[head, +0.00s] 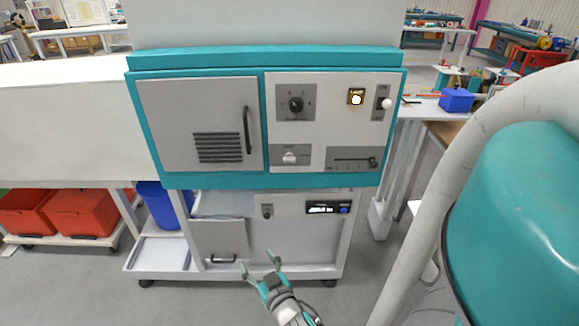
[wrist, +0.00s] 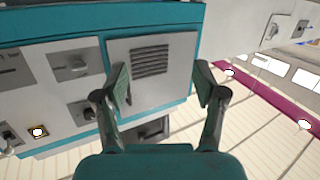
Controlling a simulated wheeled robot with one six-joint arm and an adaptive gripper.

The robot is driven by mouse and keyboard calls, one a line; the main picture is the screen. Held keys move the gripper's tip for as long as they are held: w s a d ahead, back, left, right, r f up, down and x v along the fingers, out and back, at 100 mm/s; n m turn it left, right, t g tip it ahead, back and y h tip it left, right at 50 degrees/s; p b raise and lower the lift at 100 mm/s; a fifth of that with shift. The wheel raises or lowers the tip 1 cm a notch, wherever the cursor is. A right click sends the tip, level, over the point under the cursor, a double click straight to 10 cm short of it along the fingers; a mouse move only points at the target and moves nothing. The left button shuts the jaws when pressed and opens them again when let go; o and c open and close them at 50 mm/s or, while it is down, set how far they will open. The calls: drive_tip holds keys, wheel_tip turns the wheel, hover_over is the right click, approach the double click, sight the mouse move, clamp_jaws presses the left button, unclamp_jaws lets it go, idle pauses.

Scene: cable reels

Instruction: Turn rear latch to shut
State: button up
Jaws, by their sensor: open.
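A teal and white cabinet (head: 264,58) stands ahead. No latch is clearly marked as rear. A pale turning handle on a grey plate (head: 290,156) is low on the cabinet's control panel; it also shows in the wrist view (wrist: 73,66). Another grey plate with a small knob (wrist: 272,29) is at the top right of the wrist view; I cannot tell if it is the latch. My gripper (head: 261,265) is open and empty, in front of the cart's lower part. In the wrist view its fingers (wrist: 162,80) spread before the vented door, apart from it.
The panel also carries a black dial (head: 296,104), a lit lamp (head: 356,97), a toggle switch (head: 385,104) and a slider (head: 353,160). The vented door (head: 190,110) looks closed. Red bins (head: 80,212) stand at left. Floor in front is clear.

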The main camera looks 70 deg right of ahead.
drive_tip(key=w+d+r+m+g+h, duration=0.1)
drive_tip(key=d+r+m+g+h, duration=0.3)
drive_tip(key=d, duration=0.8)
drive_tip(key=m+g+h, duration=0.2)
approach(289, 162)
drive_tip(key=x, duration=1)
drive_tip(key=c, duration=1.1)
